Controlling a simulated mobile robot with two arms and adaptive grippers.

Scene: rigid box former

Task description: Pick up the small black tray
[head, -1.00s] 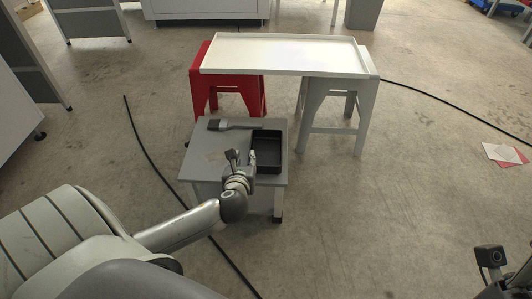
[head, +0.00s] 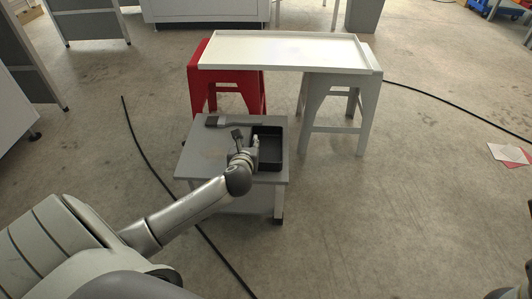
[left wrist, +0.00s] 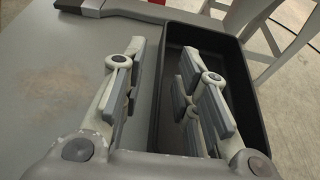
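The small black tray (head: 272,164) is an open rectangular box on the right part of a low grey table. It also shows in the left wrist view (left wrist: 252,75). My left gripper (head: 248,148) is at the tray's left side. In the left wrist view my left gripper (left wrist: 168,85) is open, one finger outside the tray and the other over or inside it, with the left wall between them. I cannot tell whether either finger touches the wall. The tray looks empty, though the fingers hide part of it.
A brush (head: 225,121) lies along the back of the grey table (head: 203,158), close behind the tray. Behind stand a red stool (head: 205,82) and a grey stool (head: 348,95) bearing a large white tray (head: 285,50). A black cable crosses the floor at left.

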